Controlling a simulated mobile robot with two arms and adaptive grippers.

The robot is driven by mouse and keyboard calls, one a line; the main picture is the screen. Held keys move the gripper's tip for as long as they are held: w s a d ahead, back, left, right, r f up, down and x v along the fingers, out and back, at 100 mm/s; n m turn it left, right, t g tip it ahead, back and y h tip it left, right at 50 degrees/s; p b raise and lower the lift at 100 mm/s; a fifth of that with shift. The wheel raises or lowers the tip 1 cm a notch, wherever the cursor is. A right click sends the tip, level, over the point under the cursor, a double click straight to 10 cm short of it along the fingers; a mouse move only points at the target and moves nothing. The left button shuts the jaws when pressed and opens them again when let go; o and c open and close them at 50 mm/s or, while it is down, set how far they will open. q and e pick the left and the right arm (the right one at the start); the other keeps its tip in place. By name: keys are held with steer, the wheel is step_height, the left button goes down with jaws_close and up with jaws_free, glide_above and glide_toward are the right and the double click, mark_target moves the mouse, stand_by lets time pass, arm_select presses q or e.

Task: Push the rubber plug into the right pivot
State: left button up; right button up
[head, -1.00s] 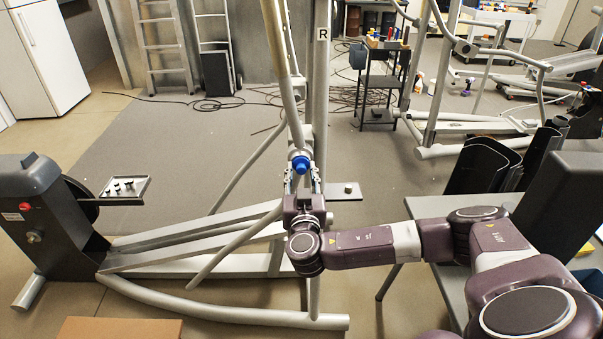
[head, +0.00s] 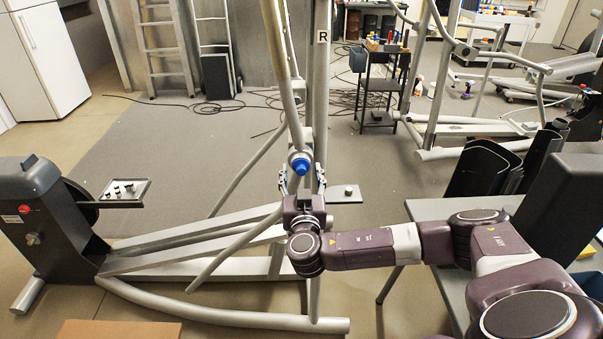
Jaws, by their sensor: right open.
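The blue rubber plug (head: 300,166) sits at the right pivot (head: 297,154), on the machine's upright marked R (head: 322,37). The plug's blue face shows, with a pale rim around it; how deep it sits I cannot tell. My right gripper (head: 301,180) is just below and in front of the plug. Its fingers are spread to either side, apart from the plug, and nothing shows between them. My left gripper is not in view.
The silver elliptical frame (head: 200,245) spreads low across the left and middle. A grey table (head: 440,209) stands at the right beneath my right arm. A cart (head: 380,85) stands behind.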

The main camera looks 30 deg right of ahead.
steer(key=v, duration=1.2)
steer(key=shift+f, duration=0.1)
step_height(320, 180, down, 24)
steer(key=w+n+g+y, duration=0.2)
steer(key=n+g, duration=0.3)
steer(key=n, duration=0.1)
steer(key=s+f+n+g+y, duration=0.15)
steer(key=s+f, duration=0.25)
steer(key=f, duration=0.5)
steer(key=s+f+n+g+y, duration=0.15)
steer(key=s+f, duration=0.25)
steer(key=f, duration=0.4)
steer(key=s+a+f+g+y, duration=0.2)
steer(key=s+f+g, duration=0.2)
steer(key=s+f, duration=0.95)
steer(key=s+a+f, duration=0.2)
steer(key=s, duration=0.6)
steer(key=s+a+f+g+y, duration=0.1)
steer(key=s+a+f, duration=0.1)
steer(key=s, duration=0.6)
steer(key=s+a+f+g+y, duration=0.1)
steer(key=s+a+f, duration=0.2)
steer(key=s, duration=0.5)
steer(key=shift+s+f, duration=0.2)
steer(key=shift+f, duration=0.5)
